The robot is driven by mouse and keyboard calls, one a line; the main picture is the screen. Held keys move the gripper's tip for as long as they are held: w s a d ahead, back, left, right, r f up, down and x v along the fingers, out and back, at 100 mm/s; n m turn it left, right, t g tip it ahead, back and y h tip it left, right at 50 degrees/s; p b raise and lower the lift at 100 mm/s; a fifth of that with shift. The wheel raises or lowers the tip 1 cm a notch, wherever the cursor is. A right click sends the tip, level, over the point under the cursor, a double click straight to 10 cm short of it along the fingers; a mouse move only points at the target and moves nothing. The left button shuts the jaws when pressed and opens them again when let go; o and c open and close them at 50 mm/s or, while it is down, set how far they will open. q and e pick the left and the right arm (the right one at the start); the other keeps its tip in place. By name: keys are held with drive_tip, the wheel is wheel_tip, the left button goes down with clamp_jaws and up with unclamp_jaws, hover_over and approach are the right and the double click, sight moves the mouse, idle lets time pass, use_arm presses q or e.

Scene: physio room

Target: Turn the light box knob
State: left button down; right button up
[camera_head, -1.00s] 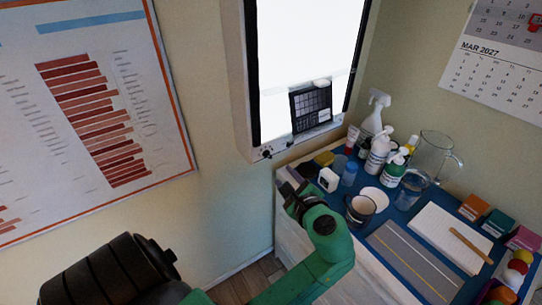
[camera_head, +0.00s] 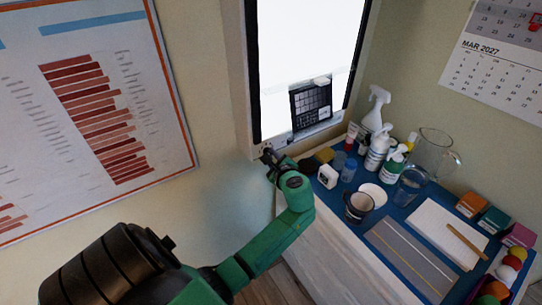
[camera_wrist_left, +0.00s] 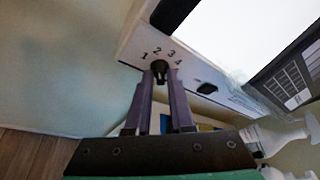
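The light box (camera_head: 300,55) hangs on the wall, its white panel lit. Its small black knob (camera_wrist_left: 160,68) is on the lower edge, with the numbers 1 to 4 printed around it in the left wrist view. My left gripper (camera_head: 268,157) is at the box's lower left corner and largely hides the knob in the head view. In the left wrist view, the fingers of my left gripper (camera_wrist_left: 160,73) are parted, one on each side of the knob. I cannot tell whether they touch it. My right gripper is out of view.
A blue-topped cabinet (camera_head: 401,216) stands below and right of the box, with bottles, a mug (camera_head: 359,207), a glass jug (camera_head: 432,155) and a notepad (camera_head: 440,232). A dark switch (camera_wrist_left: 207,88) sits beside the knob. A poster (camera_head: 100,100) hangs left.

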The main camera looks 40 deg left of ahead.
use_arm(q)
drive_tip(key=shift+f, duration=0.1)
idle(0.3)
drive_tip(key=shift+s+f+n+t+y+b, duration=0.15)
drive_tip(key=shift+n+t+b, duration=0.35)
drive_tip(key=shift+n+b, duration=0.95)
drive_tip(key=shift+n+t+y+b, duration=0.2)
drive_tip(key=shift+n+t+b, duration=0.35)
drive_tip(key=shift+b, duration=1.55)
drive_tip(key=shift+s+f+n+t+y+b, duration=0.15)
drive_tip(key=shift+n+t+b, duration=0.3)
drive_tip(key=shift+n+b, duration=1)
drive_tip(key=shift+w+r+m+b, duration=0.1)
drive_tip(key=shift+m+b, duration=0.15)
drive_tip(key=shift+b, duration=0.1)
drive_tip(key=c, duration=0.9)
unclamp_jaws()
drive_tip(key=shift+a, duration=0.1)
